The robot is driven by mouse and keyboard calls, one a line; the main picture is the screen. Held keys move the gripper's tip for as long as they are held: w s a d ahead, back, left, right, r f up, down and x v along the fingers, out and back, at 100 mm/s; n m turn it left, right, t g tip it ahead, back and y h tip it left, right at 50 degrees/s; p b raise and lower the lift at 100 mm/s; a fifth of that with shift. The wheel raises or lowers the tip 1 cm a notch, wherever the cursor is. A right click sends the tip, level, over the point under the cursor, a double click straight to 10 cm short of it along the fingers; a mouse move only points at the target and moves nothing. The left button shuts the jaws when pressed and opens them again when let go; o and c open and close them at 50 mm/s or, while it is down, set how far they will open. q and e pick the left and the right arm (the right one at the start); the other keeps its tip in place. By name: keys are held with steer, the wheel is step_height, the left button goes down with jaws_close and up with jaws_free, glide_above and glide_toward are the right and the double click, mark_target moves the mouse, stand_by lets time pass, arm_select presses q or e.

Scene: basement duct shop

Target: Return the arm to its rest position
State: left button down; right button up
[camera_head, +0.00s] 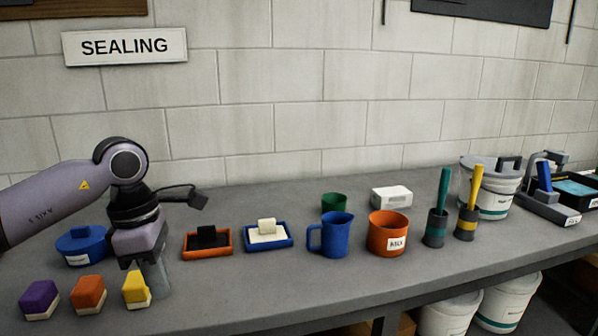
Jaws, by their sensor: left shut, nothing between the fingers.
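My left arm (60,200) comes in from the left over the grey bench. Its gripper (158,285) points down, shut and empty, with its fingertips low near the bench top. The fingers stand just right of a yellow block with a pale base (134,287) and partly overlap it in the picture; I cannot tell whether they touch. My right gripper is not in view.
Orange (88,291) and purple (39,297) blocks sit at left. Orange (193,252) and blue (285,240) trays, a blue jug (337,233), an orange pot (376,238) and two brush holders stand rightward. The bench front between blocks and jug is clear.

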arm_select(q)
steer(key=s+d+f+n+h, duration=0.1)
steer(key=s+d+n+h, duration=0.35)
steer(key=d+h, duration=0.65)
steer(key=s+d+f+n+h, duration=0.1)
steer(key=s+d+n+h, duration=0.3)
steer(key=d+n+h, duration=0.55)
steer(key=w+a+f+n+t+y, duration=0.1)
steer(key=a+f+n+t+y, duration=0.25)
steer(key=n+t, duration=0.35)
steer(key=w+a+f+n+t+y+p, duration=0.1)
steer(key=a+f+n+t+y, duration=0.3)
steer(key=n, duration=0.5)
steer(key=w+a+f+n+t+y, duration=0.2)
steer(key=f+n+t+y, duration=0.35)
steer(key=n, duration=0.35)
steer(key=s+a+f+n+g+y, duration=0.3)
steer(key=s+a+f+n, duration=0.1)
steer(key=s+f, duration=0.3)
steer(key=s+a+f+n+g+y, duration=0.3)
steer(key=s+a+f+n, duration=0.2)
steer(key=f, duration=0.5)
steer(key=shift+s+a+f+n+p, duration=0.3)
steer(key=shift+s+n, duration=0.2)
steer(key=shift+s, duration=0.7)
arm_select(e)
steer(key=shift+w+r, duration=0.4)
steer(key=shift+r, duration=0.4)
